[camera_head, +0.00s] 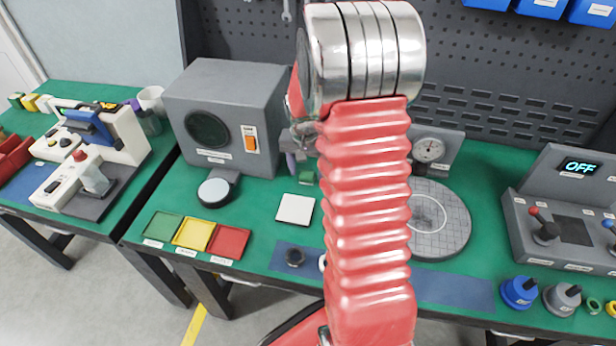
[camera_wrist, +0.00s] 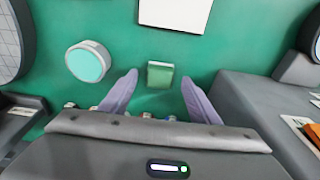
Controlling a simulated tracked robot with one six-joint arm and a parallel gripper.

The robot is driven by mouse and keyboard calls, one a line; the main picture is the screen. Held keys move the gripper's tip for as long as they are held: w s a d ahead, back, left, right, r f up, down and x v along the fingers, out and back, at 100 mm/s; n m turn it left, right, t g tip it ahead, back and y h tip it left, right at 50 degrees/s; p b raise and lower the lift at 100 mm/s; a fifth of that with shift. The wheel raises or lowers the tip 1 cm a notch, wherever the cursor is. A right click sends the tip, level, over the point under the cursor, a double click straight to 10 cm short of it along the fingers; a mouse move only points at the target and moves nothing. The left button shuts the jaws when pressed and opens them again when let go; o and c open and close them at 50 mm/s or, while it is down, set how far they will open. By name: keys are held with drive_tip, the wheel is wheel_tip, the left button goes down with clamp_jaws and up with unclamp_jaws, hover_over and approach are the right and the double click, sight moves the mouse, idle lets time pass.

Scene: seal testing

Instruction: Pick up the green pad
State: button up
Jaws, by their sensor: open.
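The green pad (camera_wrist: 160,76) is a small green block on the green bench top, seen in the wrist view. It also shows in the head view (camera_head: 306,178), just left of my red arm. My gripper (camera_wrist: 158,80) is open, with its two purple fingers apart. The pad appears between and slightly beyond the fingertips, with a gap on each side. Nothing is held. In the head view one purple finger (camera_head: 291,163) shows beside the arm, which hides the rest of the gripper.
A grey box with an orange switch (camera_head: 228,115) stands close on the left. A white square plate (camera_head: 296,209) lies nearer than the pad. A pale round disc (camera_wrist: 87,62) lies beside the pad. Green, yellow and red trays (camera_head: 229,242) and a grey round platform (camera_head: 452,240) are farther out.

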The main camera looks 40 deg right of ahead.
sight(307, 175)
drive_tip(key=shift+f, duration=0.45)
drive_tip(key=c, duration=1.1)
drive_tip(key=shift+r, duration=0.15)
drive_tip(key=shift+c, duration=0.2)
wheel_tip(307, 175, up, 10)
idle(0.5)
